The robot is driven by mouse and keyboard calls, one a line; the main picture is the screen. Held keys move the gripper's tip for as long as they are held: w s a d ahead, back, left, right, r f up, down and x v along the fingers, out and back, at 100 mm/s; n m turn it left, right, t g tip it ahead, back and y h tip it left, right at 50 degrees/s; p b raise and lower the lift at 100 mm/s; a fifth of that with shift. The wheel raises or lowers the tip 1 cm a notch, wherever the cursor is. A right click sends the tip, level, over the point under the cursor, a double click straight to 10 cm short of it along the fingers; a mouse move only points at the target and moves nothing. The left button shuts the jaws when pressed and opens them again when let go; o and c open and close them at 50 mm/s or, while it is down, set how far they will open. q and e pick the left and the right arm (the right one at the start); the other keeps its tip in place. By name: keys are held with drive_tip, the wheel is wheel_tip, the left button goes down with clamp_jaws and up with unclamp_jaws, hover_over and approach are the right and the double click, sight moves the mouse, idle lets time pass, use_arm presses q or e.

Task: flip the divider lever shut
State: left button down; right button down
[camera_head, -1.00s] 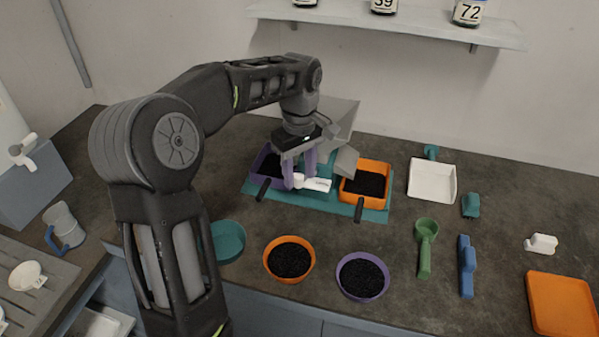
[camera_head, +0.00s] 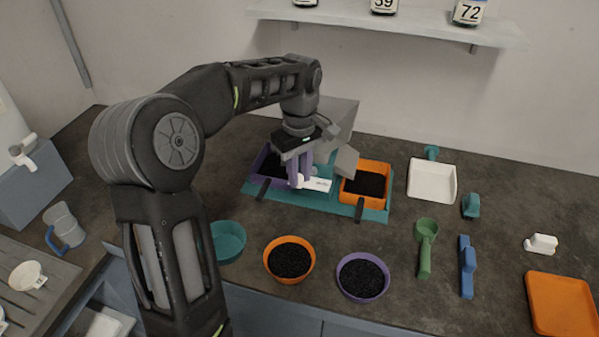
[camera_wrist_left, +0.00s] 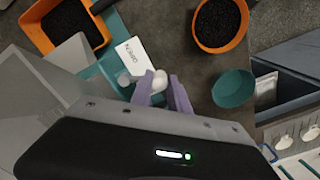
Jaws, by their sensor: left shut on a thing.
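The grey sieve shaker (camera_head: 342,121) stands on a teal base (camera_head: 330,206) at the back of the counter. A purple bin (camera_head: 258,190) and an orange bin (camera_head: 371,192), both with dark grains, flank its middle. A white plate with dark lettering (camera_head: 318,185) sticks out at the front and also shows in the wrist view (camera_wrist_left: 135,55). My left gripper (camera_head: 298,182) has purple fingers and reaches down beside this plate. In the wrist view its fingers (camera_wrist_left: 163,90) are shut on a white rounded knob, which I take for the divider lever (camera_wrist_left: 159,80). The fingers partly hide the lever.
Teal (camera_head: 228,240), orange (camera_head: 289,259) and purple (camera_head: 363,277) bowls stand in front. A green scoop (camera_head: 425,248), a blue tool (camera_head: 466,266) and a white pan (camera_head: 432,181) lie to the right. My left arm covers the left-centre counter.

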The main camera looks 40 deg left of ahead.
use_arm(q)
drive_tip(key=shift+w+a+m, duration=0.1)
drive_tip(key=shift+a+m, duration=0.2)
drive_tip(key=shift+m, duration=0.4)
drive_tip(key=c, duration=1.3)
unclamp_jaws()
drive_tip(key=shift+o, duration=0.2)
drive_tip(key=shift+r, duration=0.15)
drive_tip(key=shift+r, duration=0.3)
wheel_tip(320, 180, up, 4)
drive_tip(key=shift+r+p, duration=0.6)
drive_tip(key=shift+r, duration=0.35)
drive_tip(key=shift+r+p, duration=0.6)
drive_tip(key=shift+p, duration=0.05)
